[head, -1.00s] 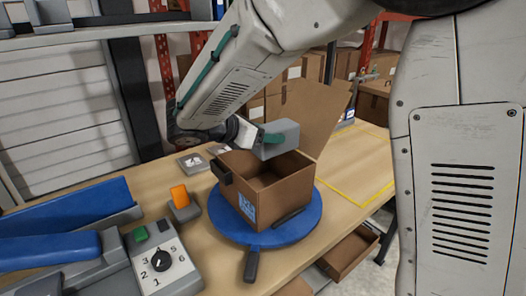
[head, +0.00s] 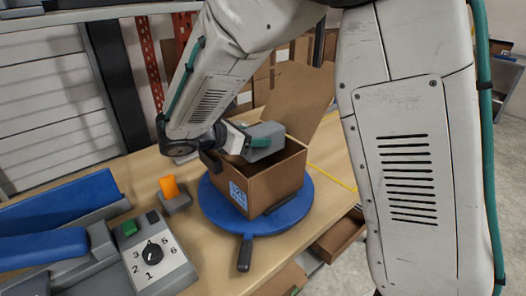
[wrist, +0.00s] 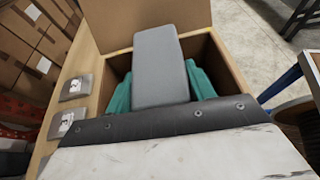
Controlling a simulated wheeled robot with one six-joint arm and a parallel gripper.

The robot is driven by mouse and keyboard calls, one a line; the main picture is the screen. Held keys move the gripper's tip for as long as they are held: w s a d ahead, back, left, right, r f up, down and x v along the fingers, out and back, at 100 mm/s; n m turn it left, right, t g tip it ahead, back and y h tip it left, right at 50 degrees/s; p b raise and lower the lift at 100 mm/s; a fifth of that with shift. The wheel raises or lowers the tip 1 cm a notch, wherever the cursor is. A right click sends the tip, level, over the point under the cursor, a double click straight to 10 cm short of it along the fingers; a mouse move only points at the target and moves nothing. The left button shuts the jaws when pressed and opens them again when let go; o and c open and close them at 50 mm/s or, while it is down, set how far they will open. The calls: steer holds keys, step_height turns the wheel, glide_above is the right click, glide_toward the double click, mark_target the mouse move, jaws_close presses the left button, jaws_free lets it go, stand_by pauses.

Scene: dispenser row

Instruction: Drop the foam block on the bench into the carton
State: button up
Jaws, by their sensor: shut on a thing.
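The foam block is a grey oblong (head: 266,133), held at the mouth of the open brown carton (head: 278,185). My gripper (head: 258,143) is shut on it, with teal fingers along its sides. In the wrist view the grey block (wrist: 160,62) lies between the two teal fingers (wrist: 199,80), with the carton's walls (wrist: 232,75) around them and its raised flap behind. The block hides much of the carton's inside, so I cannot tell how deep it sits. The carton stands on a blue round turntable (head: 222,212) on the wooden bench.
A control box with a numbered dial (head: 158,258) and an orange switch (head: 170,187) are left of the turntable. A blue chute (head: 50,210) lies farther left. The raised carton flap (head: 297,97) stands behind the opening. An open drawer (head: 338,238) juts out below the bench.

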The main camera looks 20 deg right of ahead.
steer(key=o, duration=1)
steer(key=v, duration=0.7)
steer(key=shift+s+a+r, duration=0.1)
steer(key=shift+a+r, duration=0.05)
steer(key=shift+a, duration=0.2)
steer(key=s+d+r+m+g+y, duration=0.3)
steer(key=s+d+m+g+y, duration=0.15)
steer(key=s+d+m, duration=0.65)
steer(key=s+m+y, duration=0.2)
steer(key=s+m, duration=0.1)
steer(key=s, duration=0.2)
steer(key=s+d+m+t+y, duration=0.1)
steer(key=s+m+y, duration=0.2)
steer(key=s, duration=0.3)
steer(key=s+f+m+t+y, duration=0.1)
steer(key=s+m+y, duration=0.2)
steer(key=s+m, duration=0.1)
steer(key=shift+s+d+y, duration=0.2)
steer(key=shift+s+y, duration=0.05)
steer(key=shift+s, duration=0.45)
